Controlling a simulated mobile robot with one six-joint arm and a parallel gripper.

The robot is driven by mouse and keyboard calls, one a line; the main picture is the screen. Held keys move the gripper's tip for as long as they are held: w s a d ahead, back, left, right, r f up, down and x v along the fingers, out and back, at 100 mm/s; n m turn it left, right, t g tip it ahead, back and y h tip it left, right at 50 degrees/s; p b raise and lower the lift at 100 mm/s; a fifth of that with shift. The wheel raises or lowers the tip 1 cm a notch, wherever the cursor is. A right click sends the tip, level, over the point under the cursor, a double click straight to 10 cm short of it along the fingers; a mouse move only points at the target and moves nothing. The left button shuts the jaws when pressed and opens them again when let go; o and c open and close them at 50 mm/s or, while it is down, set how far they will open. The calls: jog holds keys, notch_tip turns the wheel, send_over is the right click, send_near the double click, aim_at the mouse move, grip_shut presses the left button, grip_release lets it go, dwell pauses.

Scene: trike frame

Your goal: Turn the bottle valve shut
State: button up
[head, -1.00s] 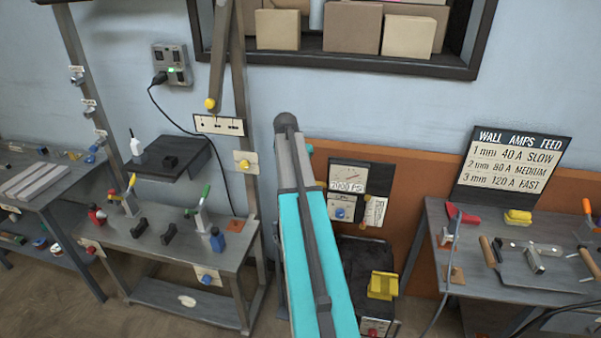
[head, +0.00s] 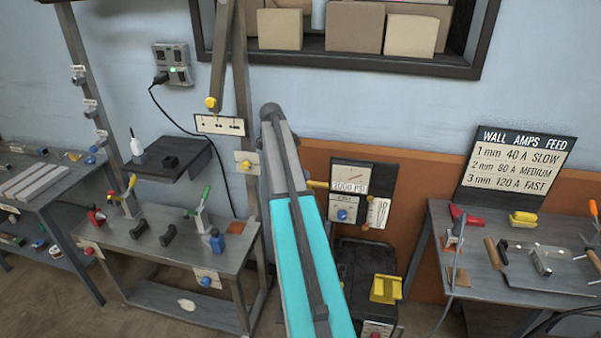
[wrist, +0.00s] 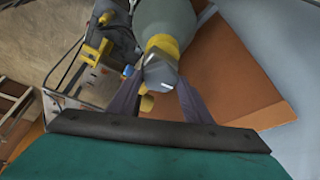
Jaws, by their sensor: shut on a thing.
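In the wrist view the gas bottle (wrist: 168,15) is a grey-green cylinder with a yellow collar (wrist: 163,44) at its end. The grey bottle valve (wrist: 160,72) sits at this end, between the two dark fingers of my gripper (wrist: 158,88). My gripper is shut on the valve. Small yellow parts show beside the left finger. In the head view my turquoise arm hides the bottle, the valve and my gripper. A short yellow piece (head: 318,184) shows just right of the arm.
A gauge panel (head: 349,178) marked 2000 PSI stands right of my arm, above a dark machine with a yellow block (head: 386,289). A tool bench (head: 510,270) is at right. A grey bench with clamps (head: 160,240) is at left.

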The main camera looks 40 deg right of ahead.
jog(key=shift+w+m, duration=0.15)
jog(key=shift+m, duration=0.35)
jog(key=o, duration=1.1)
jog(key=shift+c, duration=0.2)
jog(key=shift+r+g, duration=0.1)
jog(key=shift+g, duration=0.2)
jog(key=b+v, duration=0.2)
jog(key=v, duration=1.1)
jog(key=shift+r+b, duration=0.35)
jog(key=shift+r, duration=0.05)
